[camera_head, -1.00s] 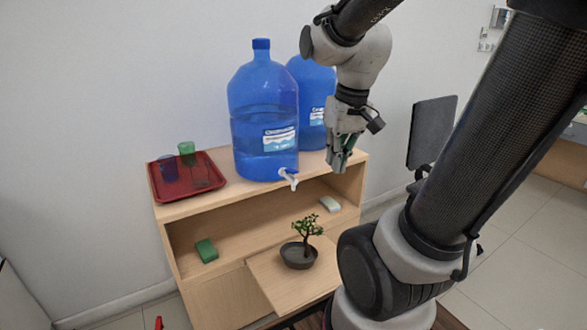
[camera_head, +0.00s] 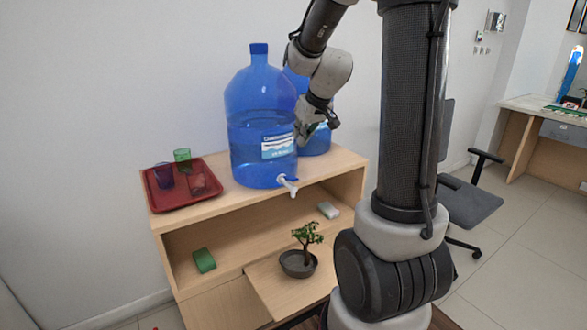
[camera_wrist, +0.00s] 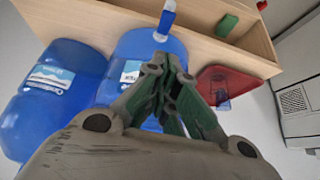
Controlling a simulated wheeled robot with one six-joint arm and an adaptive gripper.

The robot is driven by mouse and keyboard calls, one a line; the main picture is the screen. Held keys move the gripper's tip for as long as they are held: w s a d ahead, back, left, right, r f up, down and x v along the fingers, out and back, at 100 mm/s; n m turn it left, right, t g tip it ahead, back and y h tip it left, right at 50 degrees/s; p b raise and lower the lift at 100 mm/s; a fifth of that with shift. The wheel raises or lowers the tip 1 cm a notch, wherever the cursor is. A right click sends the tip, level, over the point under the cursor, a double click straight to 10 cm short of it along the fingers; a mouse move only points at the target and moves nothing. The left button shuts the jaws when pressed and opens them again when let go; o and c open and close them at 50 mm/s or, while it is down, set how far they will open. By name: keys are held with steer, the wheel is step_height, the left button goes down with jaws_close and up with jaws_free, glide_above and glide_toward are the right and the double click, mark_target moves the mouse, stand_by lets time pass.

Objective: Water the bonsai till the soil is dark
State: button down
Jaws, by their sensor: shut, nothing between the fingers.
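The bonsai (camera_head: 307,238) stands in a dark grey round pot (camera_head: 298,264) on the pulled-out wooden shelf, below and right of the tap. A large blue water bottle (camera_head: 258,115) with a white-and-blue tap (camera_head: 289,184) stands on the cabinet top; it also shows in the wrist view (camera_wrist: 150,48). My gripper (camera_head: 301,140) is shut and empty, beside the right side of this bottle at about label height. In the wrist view the gripper (camera_wrist: 165,62) has its fingers together, pointing toward the bottle and tap. The soil's shade is too small to tell.
A second blue bottle (camera_head: 318,140) stands behind my gripper. A green block (camera_head: 204,260) and a pale sponge (camera_head: 328,210) lie inside the cabinet.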

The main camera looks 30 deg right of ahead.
glide_above(289, 177)
steer(key=s, duration=0.1)
steer(key=f, duration=0.9)
steer(key=shift+s+d, duration=0.15)
steer(key=shift+d, duration=0.05)
steer(key=shift+s+f, duration=0.25)
steer(key=shift+f, duration=0.35)
steer(key=shift+s+f, duration=0.2)
steer(key=shift+f, duration=0.35)
steer(key=shift+s+f, duration=0.1)
steer(key=shift+f, duration=0.5)
